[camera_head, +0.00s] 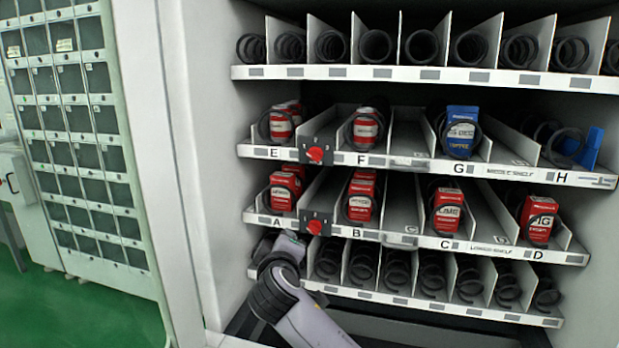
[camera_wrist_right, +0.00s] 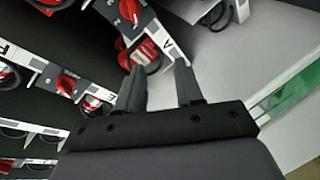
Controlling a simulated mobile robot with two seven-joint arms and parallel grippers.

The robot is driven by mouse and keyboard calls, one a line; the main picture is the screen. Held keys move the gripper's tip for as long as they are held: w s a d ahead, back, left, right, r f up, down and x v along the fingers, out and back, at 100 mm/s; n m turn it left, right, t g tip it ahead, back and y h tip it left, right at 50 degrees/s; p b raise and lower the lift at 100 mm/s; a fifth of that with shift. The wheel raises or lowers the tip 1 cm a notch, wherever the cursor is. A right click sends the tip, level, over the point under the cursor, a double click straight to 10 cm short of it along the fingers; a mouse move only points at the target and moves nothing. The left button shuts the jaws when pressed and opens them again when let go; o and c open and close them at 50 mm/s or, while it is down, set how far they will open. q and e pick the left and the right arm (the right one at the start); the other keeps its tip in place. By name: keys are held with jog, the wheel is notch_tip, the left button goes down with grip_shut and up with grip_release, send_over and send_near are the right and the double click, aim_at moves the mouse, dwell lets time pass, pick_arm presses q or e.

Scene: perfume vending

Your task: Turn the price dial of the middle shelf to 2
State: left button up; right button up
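The middle shelf's price dial (camera_head: 316,153) is a red knob on a black plate between labels E and F. It also shows in the right wrist view (camera_wrist_right: 67,84); its setting is too small to read surely. A similar red lower-shelf dial (camera_head: 315,227) sits between A and B and shows at the top of the wrist view (camera_wrist_right: 130,10). My right gripper (camera_wrist_right: 158,65) is open and empty, with its fingers apart near label A. In the head view it is below the lower dial, partly hidden by its arm. My left gripper is not in view.
Red boxes (camera_head: 365,130) stand in spiral coils on both shelves, with a blue box (camera_head: 461,131) at G. The machine's white side wall (camera_head: 200,150) rises left of the shelves. A cabinet of dark compartments (camera_head: 75,150) stands farther left. The lowest coil row (camera_head: 400,300) runs beside my arm.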

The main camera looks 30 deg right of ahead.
aim_at(312, 157)
jog(key=d+r+m+g+h, duration=0.1)
jog(key=d+r+m+h, duration=0.15)
jog(key=r, duration=0.55)
jog(key=d+r+m+h, duration=0.1)
jog(key=r+h, duration=0.2)
jog(key=r, duration=0.4)
jog(key=shift+g, duration=0.3)
jog(key=x, duration=0.2)
jog(key=p+x, duration=0.1)
jog(key=x, duration=0.4)
jog(key=shift+s+d+r, duration=0.2)
jog(key=shift+s+r, duration=0.05)
grip_shut()
